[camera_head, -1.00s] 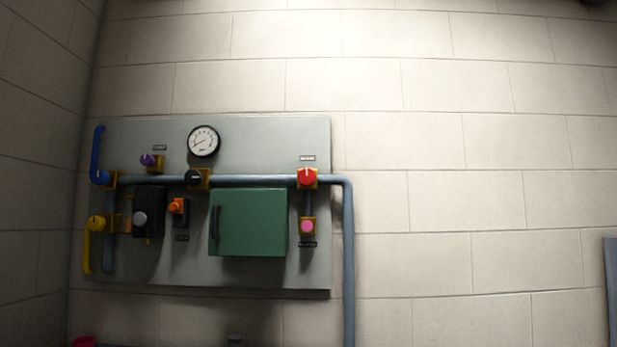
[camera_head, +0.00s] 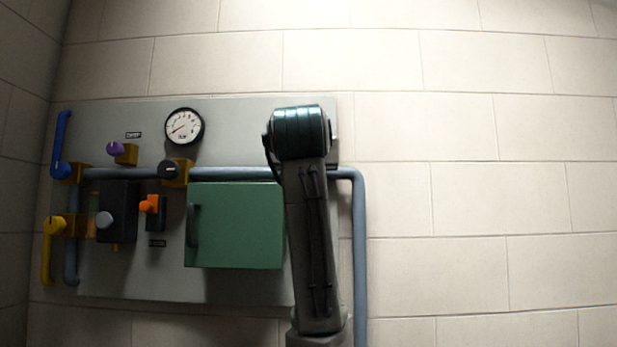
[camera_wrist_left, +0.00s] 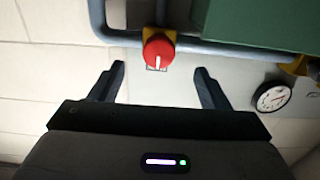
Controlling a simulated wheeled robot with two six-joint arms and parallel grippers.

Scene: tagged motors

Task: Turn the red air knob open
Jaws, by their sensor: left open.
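The red air knob (camera_wrist_left: 158,50) sits on a yellow valve body on the pipe, seen upside down in the left wrist view. Its white mark points down in that view. My left gripper (camera_wrist_left: 159,70) is open and empty, with one finger on each side of the knob in the picture. The knob appears beyond the fingertips, and I see no contact. In the head view my arm (camera_head: 312,220) stands in front of the panel's right part and hides the red knob. My left gripper's fingers do not show there. My right gripper is in neither view.
The grey panel (camera_head: 235,115) carries a green box (camera_head: 235,225), a dial gauge (camera_head: 185,126), a black knob (camera_head: 168,170) and blue (camera_head: 62,145) and yellow (camera_head: 50,250) levers. A blue-grey pipe (camera_head: 359,260) runs down at right. The wall farther right is bare.

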